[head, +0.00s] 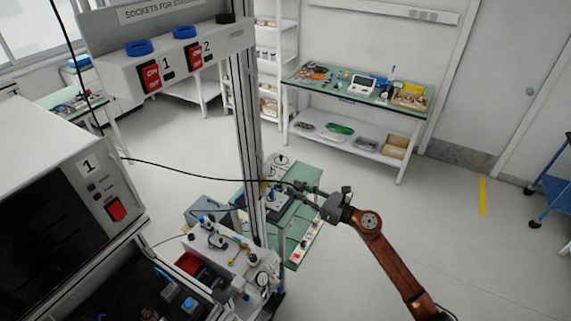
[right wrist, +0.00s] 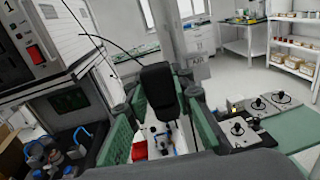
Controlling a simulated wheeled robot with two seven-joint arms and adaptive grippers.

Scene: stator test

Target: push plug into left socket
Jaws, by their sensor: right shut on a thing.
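My right gripper (head: 304,191) reaches in from the lower right in the head view. In the right wrist view, its green-padded fingers (right wrist: 158,108) are shut on a black plug (right wrist: 158,82), which stands up between them. A thin black cable (head: 200,167) runs from the left to the gripper. The socket panel (head: 110,32) is at the upper left, well apart from the gripper. The left socket (head: 139,48) and the right socket (head: 184,33) have blue tops. Red switches numbered 1 and 2 sit below them. My left gripper is not in view.
A white cabinet (head: 55,140) marked 1 stands at the left. A metal post (head: 247,130) rises between the panel and my gripper. A green-topped bench (head: 300,215) with test gear is below the gripper. Open floor (head: 440,240) lies to the right.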

